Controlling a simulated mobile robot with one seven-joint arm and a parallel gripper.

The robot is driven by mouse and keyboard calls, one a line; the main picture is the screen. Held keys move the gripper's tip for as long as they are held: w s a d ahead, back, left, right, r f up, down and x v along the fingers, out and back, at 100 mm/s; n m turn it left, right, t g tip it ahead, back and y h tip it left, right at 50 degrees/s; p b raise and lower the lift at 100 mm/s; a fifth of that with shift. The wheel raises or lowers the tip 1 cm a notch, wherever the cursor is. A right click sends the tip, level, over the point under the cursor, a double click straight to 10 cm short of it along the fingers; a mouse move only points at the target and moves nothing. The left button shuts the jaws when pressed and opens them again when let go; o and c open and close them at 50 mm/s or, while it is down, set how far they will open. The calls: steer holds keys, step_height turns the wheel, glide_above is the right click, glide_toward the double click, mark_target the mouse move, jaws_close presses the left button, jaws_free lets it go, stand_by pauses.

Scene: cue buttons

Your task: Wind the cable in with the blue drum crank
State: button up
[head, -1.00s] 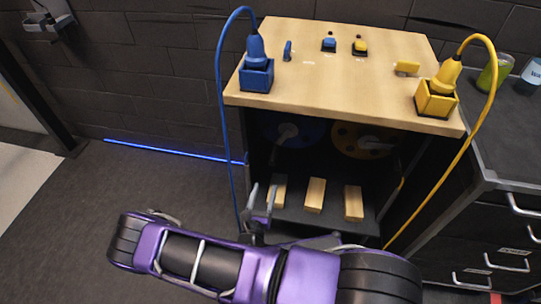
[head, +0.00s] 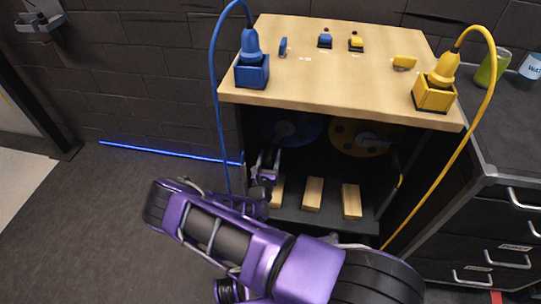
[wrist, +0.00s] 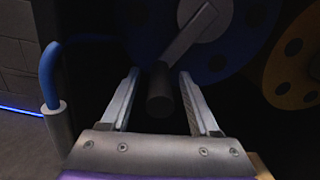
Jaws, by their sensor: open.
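The blue drum (head: 283,130) sits in the dark open space under the wooden tabletop, partly in shadow. In the wrist view the blue drum (wrist: 235,45) shows with its grey crank arm (wrist: 192,32) and dark cylindrical handle (wrist: 160,90). My gripper (wrist: 160,75) is open, with one finger on each side of the handle; I cannot tell whether either touches it. In the head view my gripper (head: 268,158) is at the left of the cabinet opening. The blue cable (head: 214,90) arches from the blue plug and hangs down the cabinet's left side.
A yellow drum (head: 357,138) is right of the blue one. Several wooden blocks (head: 312,194) lie on the lower shelf. Blue (head: 252,70) and yellow (head: 434,94) socket boxes stand on the tabletop (head: 335,80). The yellow cable (head: 455,160) hangs at the right. Floor at left is clear.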

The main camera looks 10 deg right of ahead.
jaws_close()
stand_by(1.4)
